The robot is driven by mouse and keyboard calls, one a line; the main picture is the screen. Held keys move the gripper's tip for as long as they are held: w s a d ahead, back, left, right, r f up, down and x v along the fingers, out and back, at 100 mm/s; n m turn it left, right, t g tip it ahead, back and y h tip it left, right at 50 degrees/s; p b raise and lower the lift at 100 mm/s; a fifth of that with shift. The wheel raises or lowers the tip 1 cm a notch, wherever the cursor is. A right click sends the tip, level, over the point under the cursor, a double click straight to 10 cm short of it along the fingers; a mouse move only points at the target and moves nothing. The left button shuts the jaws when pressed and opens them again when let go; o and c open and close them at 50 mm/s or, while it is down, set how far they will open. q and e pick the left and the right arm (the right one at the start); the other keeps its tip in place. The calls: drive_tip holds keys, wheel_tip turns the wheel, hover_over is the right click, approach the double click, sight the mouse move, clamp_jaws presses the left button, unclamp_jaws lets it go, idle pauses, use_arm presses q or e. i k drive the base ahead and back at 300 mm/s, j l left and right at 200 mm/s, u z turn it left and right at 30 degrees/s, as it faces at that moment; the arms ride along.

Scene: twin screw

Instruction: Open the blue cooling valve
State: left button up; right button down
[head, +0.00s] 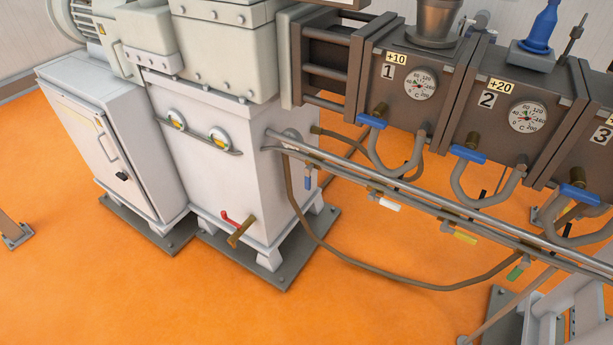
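Several blue valve handles are in the head view. A small blue handle (308,181) hangs straight down below the left end of the twin pipes (350,171). In the same row, a white handle (390,205), a yellow handle (464,237) and a green handle (515,271) follow to the right; the white and yellow ones lie roughly along the pipes. Wider blue handles sit under barrel block 1 (372,122), block 2 (467,154) and block 3 (580,194), beside brass fittings and bent hoses. Neither gripper is in view.
A white gearbox housing (222,175) with two round gauges, a red lever (231,219) and a brass spout stands left of the pipes. A white cabinet (110,140) stands further left. A loose hose (350,266) sags below the pipes. Orange floor (120,290) is open in front.

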sight(308, 170)
drive_tip(key=z, duration=1.05)
drive_tip(key=j+z, duration=0.45)
drive_tip(key=k+j+z, duration=0.1)
drive_tip(key=j+z, duration=0.25)
drive_tip(key=z, duration=0.15)
drive_tip(key=k+j+z, duration=0.1)
drive_tip(key=j+z, duration=0.35)
drive_tip(key=k+j+z, duration=0.2)
drive_tip(key=z, duration=0.25)
